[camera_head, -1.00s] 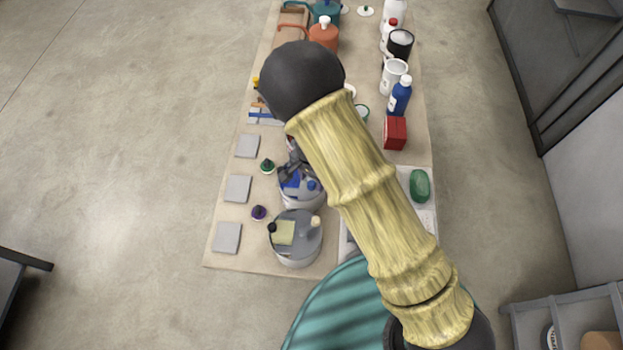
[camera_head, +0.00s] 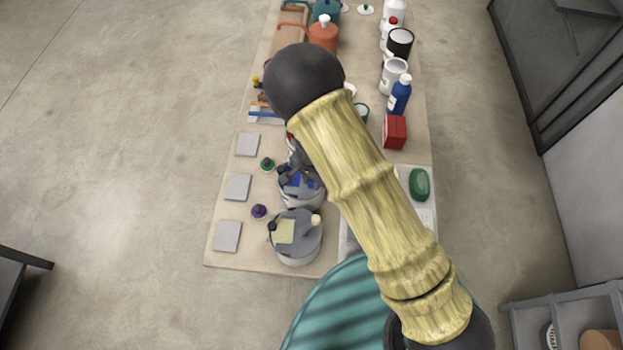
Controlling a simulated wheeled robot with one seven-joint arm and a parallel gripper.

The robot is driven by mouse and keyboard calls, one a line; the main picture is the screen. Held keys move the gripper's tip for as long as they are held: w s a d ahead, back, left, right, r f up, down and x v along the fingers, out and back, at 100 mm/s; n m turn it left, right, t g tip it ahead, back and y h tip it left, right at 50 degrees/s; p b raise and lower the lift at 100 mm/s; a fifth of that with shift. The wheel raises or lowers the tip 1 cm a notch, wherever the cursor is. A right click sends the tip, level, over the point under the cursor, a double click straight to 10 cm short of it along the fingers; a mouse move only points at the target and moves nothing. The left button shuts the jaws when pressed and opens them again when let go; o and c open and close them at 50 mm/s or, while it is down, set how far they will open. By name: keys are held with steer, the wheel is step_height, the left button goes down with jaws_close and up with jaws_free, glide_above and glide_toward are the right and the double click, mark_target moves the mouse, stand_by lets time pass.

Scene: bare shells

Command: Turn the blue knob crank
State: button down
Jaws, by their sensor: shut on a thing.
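The blue knob crank (camera_head: 302,199) is a grey round drum with blue parts on its top, on the table left of my arm. My gripper (camera_head: 291,176) is small and dark in this view, over the top of the drum and low against it. It is shut on the crank, though its fingertips and the exact part between them are mostly hidden. My yellow arm covers the area just right and behind.
A similar grey drum (camera_head: 297,247) with a pale yellow square stands just in front. A green-topped knob (camera_head: 267,164) and a purple knob (camera_head: 259,212) lie to the left. A red box (camera_head: 395,132) and blue bottle (camera_head: 400,95) stand at the right.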

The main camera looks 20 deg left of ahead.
steer(key=shift+d+n, duration=0.1)
steer(key=shift+n, duration=0.2)
steer(key=n+b, duration=0.1)
steer(key=w+n, duration=0.1)
steer(key=n, duration=0.1)
steer(key=d+n+b, duration=0.1)
steer(key=n, duration=0.1)
steer(key=shift+w+d+b, duration=0.1)
steer(key=shift+w+b, duration=0.2)
steer(key=shift+b, duration=0.05)
steer(key=n, duration=0.1)
steer(key=w+n+b, duration=0.1)
steer(key=n, duration=0.1)
steer(key=shift+w+d+n+b, duration=0.15)
steer(key=shift+d+n+b, duration=0.15)
steer(key=shift+n, duration=0.1)
steer(key=n, duration=0.1)
steer(key=w+n+b, duration=0.1)
steer(key=shift+n, duration=0.3)
steer(key=n, duration=0.2)
steer(key=w+n+b, duration=0.1)
steer(key=w+n, duration=0.1)
steer(key=n, duration=0.1)
steer(key=shift+a+n+b, duration=0.3)
steer(key=n, duration=0.2)
steer(key=w+a+n, duration=0.1)
steer(key=n, duration=0.1)
steer(key=shift+a+n, duration=0.1)
steer(key=shift+n, duration=0.3)
steer(key=shift+w, duration=0.1)
